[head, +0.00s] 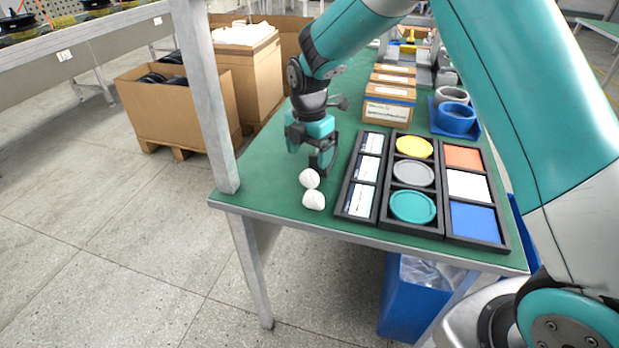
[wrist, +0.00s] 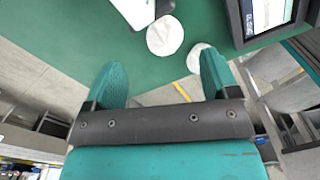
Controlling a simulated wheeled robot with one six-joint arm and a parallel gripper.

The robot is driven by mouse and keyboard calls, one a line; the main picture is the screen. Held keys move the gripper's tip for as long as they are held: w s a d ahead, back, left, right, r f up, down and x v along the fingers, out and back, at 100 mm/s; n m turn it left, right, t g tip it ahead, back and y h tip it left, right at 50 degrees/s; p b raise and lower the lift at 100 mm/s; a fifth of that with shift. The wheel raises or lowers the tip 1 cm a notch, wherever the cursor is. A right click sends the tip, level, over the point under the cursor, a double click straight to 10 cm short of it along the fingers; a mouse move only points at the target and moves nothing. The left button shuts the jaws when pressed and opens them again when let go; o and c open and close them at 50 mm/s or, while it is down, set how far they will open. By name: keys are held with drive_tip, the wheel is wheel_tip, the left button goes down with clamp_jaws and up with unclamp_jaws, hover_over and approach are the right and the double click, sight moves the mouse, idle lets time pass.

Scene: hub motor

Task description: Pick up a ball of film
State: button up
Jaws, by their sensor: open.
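Two crumpled white balls of film lie close together on the green bench top, near its front left edge. The farther ball (head: 309,179) and the nearer ball (head: 314,200) both show in the head view. My gripper (head: 323,168) hangs just behind and above the farther ball, pointing down. In the wrist view my gripper (wrist: 162,75) has its two teal fingers spread wide with nothing between them. One ball (wrist: 165,36) is ahead of the gap between the fingers, and the other (wrist: 199,55) is partly hidden by the right finger.
Right of the balls stand black trays (head: 356,214) with cards, coloured discs and coloured squares. Small cartons (head: 388,113) and a blue ring-shaped part (head: 455,118) are farther back. A grey post (head: 207,100) rises at the bench's left edge. A blue bin (head: 410,308) stands below.

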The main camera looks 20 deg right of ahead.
sight(310, 171)
drive_tip(key=shift+s+f+p, duration=0.15)
drive_tip(key=shift+f+p, duration=0.05)
drive_tip(key=shift+f, duration=1.55)
drive_tip(key=shift+s+f+p, duration=0.15)
drive_tip(key=shift+f+p, duration=0.05)
drive_tip(key=shift+f, duration=1.55)
drive_tip(key=c, duration=1)
